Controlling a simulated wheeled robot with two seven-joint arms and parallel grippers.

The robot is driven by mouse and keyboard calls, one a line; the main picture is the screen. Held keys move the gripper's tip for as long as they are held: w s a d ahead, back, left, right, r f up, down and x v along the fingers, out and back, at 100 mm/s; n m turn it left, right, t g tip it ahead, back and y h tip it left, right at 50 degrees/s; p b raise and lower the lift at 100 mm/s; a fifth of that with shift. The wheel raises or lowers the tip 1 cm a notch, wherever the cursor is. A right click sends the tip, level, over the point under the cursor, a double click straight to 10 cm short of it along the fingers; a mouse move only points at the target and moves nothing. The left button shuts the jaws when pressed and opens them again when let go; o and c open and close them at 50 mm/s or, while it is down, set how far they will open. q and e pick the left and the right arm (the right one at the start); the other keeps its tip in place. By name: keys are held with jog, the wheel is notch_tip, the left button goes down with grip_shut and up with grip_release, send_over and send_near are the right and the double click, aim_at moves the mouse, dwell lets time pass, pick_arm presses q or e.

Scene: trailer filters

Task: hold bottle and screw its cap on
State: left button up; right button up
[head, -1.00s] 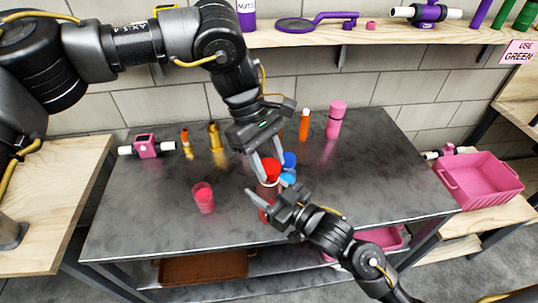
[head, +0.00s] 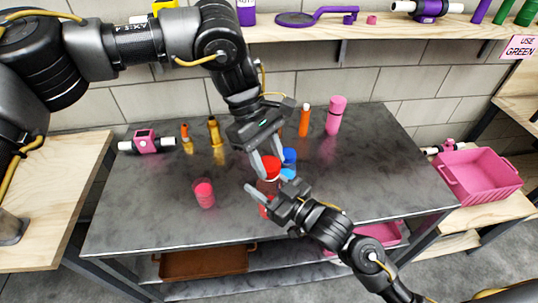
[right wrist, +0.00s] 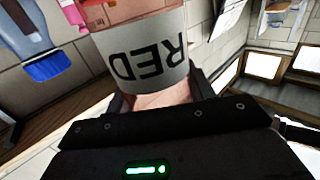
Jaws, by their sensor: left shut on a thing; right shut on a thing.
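The bottle (head: 267,187) stands on the dark metal table, partly hidden by my grippers. Its white label reading RED fills the top middle of the right wrist view (right wrist: 150,65). The red cap (head: 269,165) is at the top of the bottle, and I cannot tell how tightly it sits. My left gripper (head: 268,160) comes from above and is shut on the red cap. My right gripper (head: 268,191) comes from the lower right and is shut on the bottle's body below the cap.
Blue-capped bottles (head: 289,157) stand close behind the red one. A pink cup (head: 204,193) stands to the left. Orange (head: 304,120) and pink (head: 335,115) bottles stand at the back. A pink crate (head: 478,175) is at the right. The table's right part is clear.

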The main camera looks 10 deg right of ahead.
pick_arm(q)
jog(key=shift+f, duration=0.1)
jog(key=m+y, duration=0.1)
jog(key=m, duration=0.2)
jog(key=shift+g, duration=0.3)
jog(key=m, duration=0.1)
jog(key=m+y, duration=0.1)
jog(key=m, duration=0.1)
jog(key=shift+d+m+g, duration=0.2)
jog(key=shift+m+g, duration=0.1)
jog(key=shift+a, duration=0.1)
jog(key=shift+a, duration=0.1)
jog(key=o, duration=1)
jog(key=shift+c, duration=0.2)
